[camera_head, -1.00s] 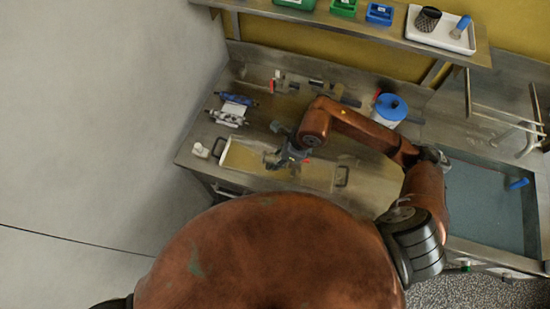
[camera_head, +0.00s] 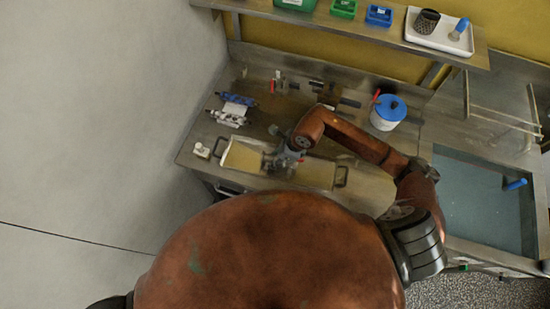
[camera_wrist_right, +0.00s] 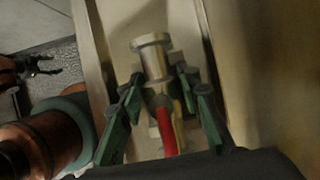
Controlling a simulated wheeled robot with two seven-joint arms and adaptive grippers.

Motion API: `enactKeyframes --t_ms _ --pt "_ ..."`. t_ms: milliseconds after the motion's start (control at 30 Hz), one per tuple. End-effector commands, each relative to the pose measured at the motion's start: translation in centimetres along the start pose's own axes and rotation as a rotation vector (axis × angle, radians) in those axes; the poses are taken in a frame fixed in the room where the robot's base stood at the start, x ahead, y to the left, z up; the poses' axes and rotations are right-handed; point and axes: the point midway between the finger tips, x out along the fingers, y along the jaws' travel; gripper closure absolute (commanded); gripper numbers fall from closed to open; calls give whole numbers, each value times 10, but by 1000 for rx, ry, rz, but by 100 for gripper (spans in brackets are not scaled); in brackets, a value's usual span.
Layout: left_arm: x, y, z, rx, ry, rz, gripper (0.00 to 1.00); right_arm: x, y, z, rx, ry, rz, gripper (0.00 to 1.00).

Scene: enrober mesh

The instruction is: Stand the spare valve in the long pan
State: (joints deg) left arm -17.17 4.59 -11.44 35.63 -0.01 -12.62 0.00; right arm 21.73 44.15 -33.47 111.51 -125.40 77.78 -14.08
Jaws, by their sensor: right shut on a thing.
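The spare valve (camera_wrist_right: 153,62) is a steel body with a round flanged end and a red handle, seen in the right wrist view. My right gripper (camera_wrist_right: 158,85) is shut on it, with green fingers on both sides. My left gripper (camera_wrist_right: 42,72) shows in the wrist view, empty, jaws apart, away from the pan.
Behind the pan are fittings with a red handle (camera_head: 273,84), a blue and silver part (camera_head: 232,110) and a blue-lidded tub (camera_head: 388,112). A small white item (camera_head: 201,150) is left of the pan. A sink-like basin (camera_head: 480,200) lies right, and a shelf (camera_head: 350,24) runs above.

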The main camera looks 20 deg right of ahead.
Motion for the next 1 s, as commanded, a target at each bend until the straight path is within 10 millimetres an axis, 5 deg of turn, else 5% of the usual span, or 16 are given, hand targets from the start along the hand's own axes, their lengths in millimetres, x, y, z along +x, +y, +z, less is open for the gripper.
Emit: enactKeyframes --t_ms 267,633,1000 --pt "1 0 0 0 0 0 48 0 0 0 0 0 0 52" --pt "0 0 1 0 -2 0 48 -4 -1 0 0 0 -1 51" --pt "10 1 3 0 -4 1 48 -72 -1 0 -3 0 -4 51"
